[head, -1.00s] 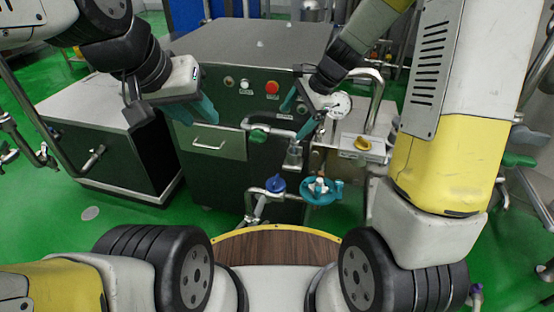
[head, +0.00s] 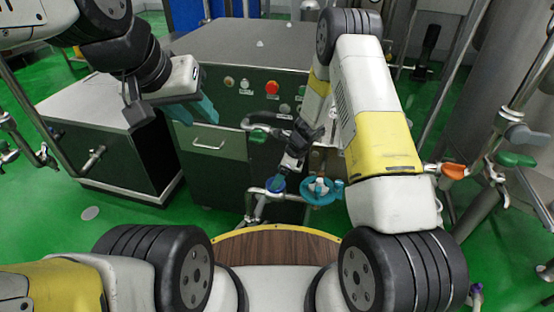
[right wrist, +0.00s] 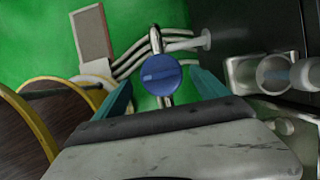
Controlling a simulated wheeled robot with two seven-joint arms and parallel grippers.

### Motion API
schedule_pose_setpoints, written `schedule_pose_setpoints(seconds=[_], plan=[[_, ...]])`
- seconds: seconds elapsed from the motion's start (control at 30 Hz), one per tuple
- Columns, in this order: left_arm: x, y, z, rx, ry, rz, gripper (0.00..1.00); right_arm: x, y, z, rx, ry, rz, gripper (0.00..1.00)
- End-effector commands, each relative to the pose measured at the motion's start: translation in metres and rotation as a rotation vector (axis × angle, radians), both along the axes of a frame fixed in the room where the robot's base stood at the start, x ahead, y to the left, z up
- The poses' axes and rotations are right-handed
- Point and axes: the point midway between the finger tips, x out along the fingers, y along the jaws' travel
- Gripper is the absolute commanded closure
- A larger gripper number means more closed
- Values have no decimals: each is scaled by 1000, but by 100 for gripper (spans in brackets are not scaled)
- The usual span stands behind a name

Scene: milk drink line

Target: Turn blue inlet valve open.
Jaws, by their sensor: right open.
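The blue inlet valve (head: 275,185) is a round blue knob on a low silver pipe in front of the dark machine, partly covered by my right gripper in the head view. In the right wrist view the blue knob (right wrist: 160,75) has a raised grip bar lying nearly level. My right gripper (right wrist: 161,88) is open, its teal fingers on either side of the knob, with visible gaps and no clear contact. My left gripper (head: 197,108) hangs by the machine's front left, away from the valve; its finger gap is not clear.
A teal handwheel (head: 320,190) sits just right of the blue knob. The dark machine (head: 240,60) with buttons stands behind. An orange-handled valve (head: 455,171) is at the right.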

Motion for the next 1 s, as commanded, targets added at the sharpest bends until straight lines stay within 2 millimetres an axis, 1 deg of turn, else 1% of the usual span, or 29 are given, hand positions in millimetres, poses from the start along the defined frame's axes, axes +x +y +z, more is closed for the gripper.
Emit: schedule_pose_setpoints(seconds=[0.03, 0.1, 0.2, 0.5, 0.57, 0.6, 0.67, 0.7, 0.83, 1.0], plan=[[0, 0, 0, 0, 0, 0, 64, 1, 3, -7, 0, 1, 0, 16], [0, 0, 0, 0, 0, 0, 64, 2, 5, -14, 0, 0, 0, 16], [0, 0, 0, 0, 0, 0, 64, 2, 8, -21, 0, -1, 1, 16], [0, 0, 0, 0, 0, 0, 64, 3, 9, -23, 0, -2, 1, 16], [0, 0, 0, 0, 0, 0, 64, 3, 9, -23, 0, -2, 1, 26], [0, 0, 0, 0, 0, 0, 64, 3, 9, -23, 0, -2, 1, 34], [0, 0, 0, 0, 0, 0, 64, 3, 9, -23, 0, -2, 1, 46], [0, 0, 0, 0, 0, 0, 64, 3, 9, -23, 0, -2, 1, 54], [0, 0, 0, 0, 0, 0, 64, 3, 9, -23, 0, -2, 1, 79], [0, 0, 0, 0, 0, 0, 64, 3, 9, -23, -1, -3, 10, 79]])
